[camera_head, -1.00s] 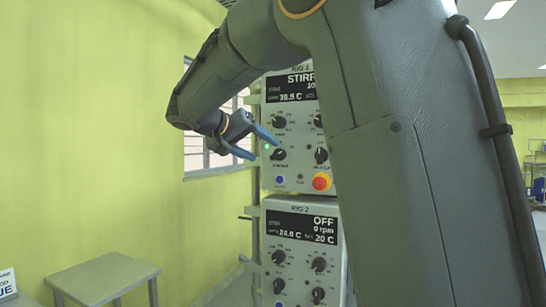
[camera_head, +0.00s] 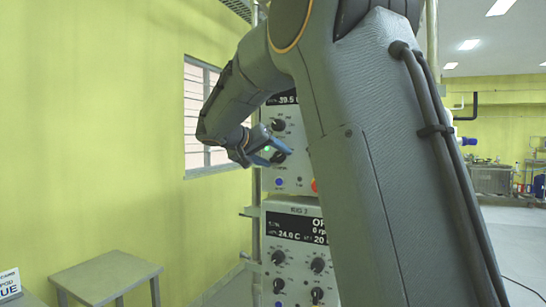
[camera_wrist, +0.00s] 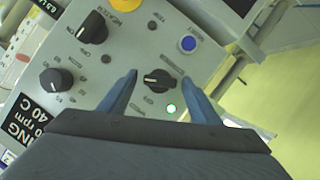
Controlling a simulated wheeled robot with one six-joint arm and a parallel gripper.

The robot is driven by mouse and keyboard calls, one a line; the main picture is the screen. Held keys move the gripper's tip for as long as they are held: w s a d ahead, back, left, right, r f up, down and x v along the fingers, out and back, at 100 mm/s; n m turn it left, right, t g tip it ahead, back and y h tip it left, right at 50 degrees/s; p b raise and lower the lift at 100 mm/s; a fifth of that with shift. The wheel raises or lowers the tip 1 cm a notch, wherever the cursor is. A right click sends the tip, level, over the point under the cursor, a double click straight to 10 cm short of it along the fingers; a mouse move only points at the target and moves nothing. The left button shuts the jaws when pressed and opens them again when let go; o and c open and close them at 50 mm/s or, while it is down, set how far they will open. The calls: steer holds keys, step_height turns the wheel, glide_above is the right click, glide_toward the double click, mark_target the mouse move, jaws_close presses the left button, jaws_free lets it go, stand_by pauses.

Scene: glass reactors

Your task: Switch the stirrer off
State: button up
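The upper control panel (camera_head: 296,182), labelled RIG 1 in the earlier head view, faces me on the rack. Its black pointer knob (camera_wrist: 160,80) sits beside a lit green lamp (camera_wrist: 171,109) in the wrist view. My gripper (camera_wrist: 161,76) is open, with one blue finger on each side of this knob; I cannot tell whether either touches it. In the head view my gripper (camera_head: 281,155) overlaps the knob at the panel's lower left. The upper display (camera_wrist: 27,118) reads "…RING", rpm and 40 C, upside down and partly cut off in the wrist view.
Two other black knobs (camera_wrist: 92,27) (camera_wrist: 50,81), a blue button (camera_wrist: 187,44) and a yellow-based emergency stop (camera_wrist: 126,4) share the panel. The lower RIG 2 panel (camera_head: 270,258) is below. A grey table (camera_head: 105,275) stands at left. My arm hides much of the rack.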

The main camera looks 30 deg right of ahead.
steer(key=c, duration=0.9)
steer(key=shift+f+n+b, duration=0.15)
steer(key=shift+n+b, duration=0.15)
steer(key=shift+b, duration=0.1)
steer(key=shift+w+f+n+g+h+b, duration=0.15)
steer(key=shift+n+g+h+b, duration=0.15)
steer(key=shift+n+h+b, duration=0.5)
steer(key=n+b, duration=0.2)
steer(key=b, duration=0.1)
steer(key=shift+a+g+h, duration=0.1)
steer(key=shift+g+h, duration=0.2)
steer(key=shift+g, duration=0.1)
steer(key=n+h+b, duration=0.2)
steer(key=n, duration=0.3)
steer(key=shift+f, duration=0.15)
steer(key=o, duration=1.1)
steer(key=shift+c, duration=0.2)
